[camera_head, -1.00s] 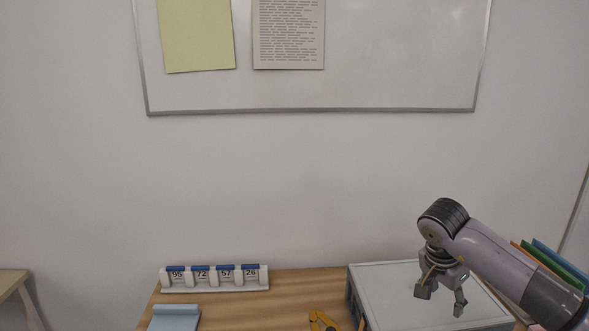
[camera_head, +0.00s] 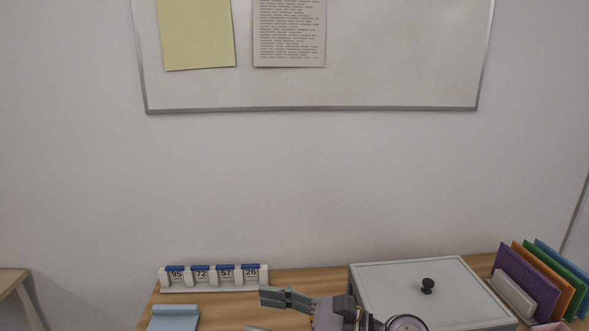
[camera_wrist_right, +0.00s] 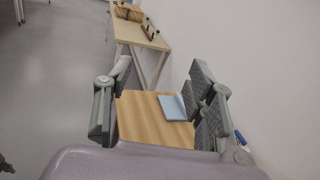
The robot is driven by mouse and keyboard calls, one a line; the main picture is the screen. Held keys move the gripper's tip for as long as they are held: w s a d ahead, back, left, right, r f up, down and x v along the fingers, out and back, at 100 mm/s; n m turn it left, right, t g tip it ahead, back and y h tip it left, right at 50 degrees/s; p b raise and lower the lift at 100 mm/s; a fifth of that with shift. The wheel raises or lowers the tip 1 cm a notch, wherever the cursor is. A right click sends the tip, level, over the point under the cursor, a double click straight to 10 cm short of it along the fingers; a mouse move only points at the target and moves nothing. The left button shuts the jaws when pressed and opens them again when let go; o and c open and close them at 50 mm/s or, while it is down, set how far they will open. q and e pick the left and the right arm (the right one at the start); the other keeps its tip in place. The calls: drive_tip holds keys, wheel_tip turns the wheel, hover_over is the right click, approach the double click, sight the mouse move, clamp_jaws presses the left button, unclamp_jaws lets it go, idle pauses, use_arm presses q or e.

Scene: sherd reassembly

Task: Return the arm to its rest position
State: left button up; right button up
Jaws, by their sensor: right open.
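My right gripper (camera_head: 268,312) is low in the head view, in front of the wooden table, with its fingers pointing left. Its fingers stand apart and nothing shows between them. Part of my right arm is cut off by the bottom edge. In the right wrist view, both fingers of the same gripper (camera_wrist_right: 160,98) are spread wide, with the tabletop and a light blue object beyond them. My left gripper is not in view.
A grey box (camera_head: 385,283) with a black knob (camera_head: 428,286) stands on the table (camera_head: 310,280). Coloured folders (camera_head: 530,280) stand at right. A number display (camera_head: 215,284) and the light blue object (camera_head: 174,318) are at left. Another table (camera_wrist_right: 140,38) shows in the wrist view.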

drive_tip(key=w+d+r+m+t+y, duration=0.15)
drive_tip(key=d+r+m+t, duration=0.25)
drive_tip(key=r+m+t, duration=0.5)
drive_tip(key=w+d+f+m+t+h, duration=0.15)
drive_tip(key=d+m+t+h, duration=0.25)
drive_tip(key=m, duration=0.4)
drive_tip(key=w+d+f+m+t+h, duration=0.1)
drive_tip(key=d+f+m+t+h, duration=0.25)
drive_tip(key=m, duration=0.45)
drive_tip(key=s+d+f+m+g+h, duration=0.3)
drive_tip(key=d+f+m+h, duration=0.35)
drive_tip(key=f+m, duration=0.25)
drive_tip(key=s+d+f+m+g+h, duration=0.2)
drive_tip(key=d+f+m+g+h, duration=0.2)
drive_tip(key=d+f+m+h, duration=0.4)
drive_tip(key=s+a+f+m+g+y, duration=0.1)
drive_tip(key=s+f+m+g+y, duration=0.1)
drive_tip(key=s+f+m+g, duration=0.65)
drive_tip(key=s+f+g+y, duration=0.2)
drive_tip(key=s+f, duration=0.4)
drive_tip(key=s, duration=0.8)
wheel_tip(320, 180, down, 25)
drive_tip(key=g, duration=0.1)
drive_tip(key=s+d+f+g, duration=0.1)
drive_tip(key=s+d+f, duration=0.2)
drive_tip(key=s+f, duration=1.4)
drive_tip(key=shift+s, duration=0.4)
